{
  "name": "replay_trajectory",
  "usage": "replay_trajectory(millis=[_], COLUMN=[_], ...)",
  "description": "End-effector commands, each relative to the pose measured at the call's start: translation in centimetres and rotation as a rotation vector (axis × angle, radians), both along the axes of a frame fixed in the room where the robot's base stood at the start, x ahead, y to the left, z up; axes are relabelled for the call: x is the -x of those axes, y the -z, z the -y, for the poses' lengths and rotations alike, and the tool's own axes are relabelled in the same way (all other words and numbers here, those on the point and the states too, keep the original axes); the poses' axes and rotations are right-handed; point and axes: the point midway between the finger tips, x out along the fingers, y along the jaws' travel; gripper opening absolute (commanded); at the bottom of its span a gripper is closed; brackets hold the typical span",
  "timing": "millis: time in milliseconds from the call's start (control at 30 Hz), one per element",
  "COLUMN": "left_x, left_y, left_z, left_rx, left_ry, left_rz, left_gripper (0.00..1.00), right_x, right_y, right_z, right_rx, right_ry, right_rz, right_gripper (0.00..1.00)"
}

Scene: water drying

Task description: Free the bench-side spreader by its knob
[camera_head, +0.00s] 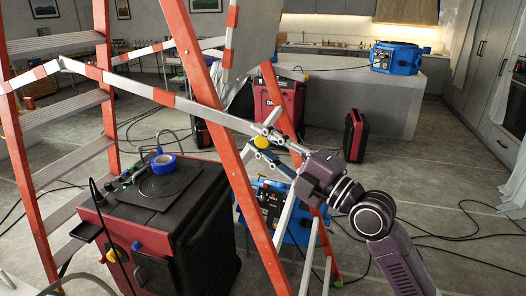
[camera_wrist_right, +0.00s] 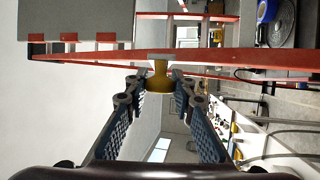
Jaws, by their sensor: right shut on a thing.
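An orange-red stepladder (camera_head: 218,120) with grey treads stands open in front of me. A red-and-white spreader bar (camera_head: 135,88) runs from its left rail, peaks at a joint, and slopes down right to my right gripper (camera_head: 272,135). Another striped spreader (camera_head: 165,47) crosses behind; which one is bench-side I cannot tell for certain. In the right wrist view, a yellow knob (camera_wrist_right: 159,77) sits between the fingertips of my right gripper (camera_wrist_right: 158,82), beside the orange-red rail (camera_wrist_right: 215,58). The right gripper is shut on the knob. My left gripper is not in view.
A dark red machine (camera_head: 150,215) with blue tape (camera_head: 163,160) on top stands close at left. A blue unit (camera_head: 270,200) sits behind the right rail. Black cables lie on the floor. Open floor (camera_head: 440,190) is at right.

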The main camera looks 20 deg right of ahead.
Motion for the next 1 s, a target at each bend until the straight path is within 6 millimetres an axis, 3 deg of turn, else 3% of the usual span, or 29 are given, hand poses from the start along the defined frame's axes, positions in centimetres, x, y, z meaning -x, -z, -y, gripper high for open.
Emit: replay_trajectory(millis=[33,367,400,533,867,1000], left_x=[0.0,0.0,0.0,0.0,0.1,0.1], left_y=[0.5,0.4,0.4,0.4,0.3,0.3], left_z=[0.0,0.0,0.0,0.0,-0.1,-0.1], left_rx=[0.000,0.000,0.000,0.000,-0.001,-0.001], left_ry=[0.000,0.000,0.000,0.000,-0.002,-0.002], left_rz=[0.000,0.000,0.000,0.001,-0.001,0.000], left_gripper=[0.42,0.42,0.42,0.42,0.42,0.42], right_x=[0.0,0.0,0.0,0.0,0.1,1.1], right_y=[0.7,0.7,0.7,0.7,0.4,0.8], right_z=[-0.1,-0.2,-0.2,-0.2,0.0,0.6], right_rx=[0.000,-0.004,-0.004,-0.004,-0.006,-0.002], right_ry=[-0.003,-0.006,-0.006,-0.006,-0.003,-0.002], right_rz=[-0.007,-0.012,-0.012,-0.010,-0.003,-0.005], right_gripper=[0.00,0.00,0.25,0.39,0.40,0.40])
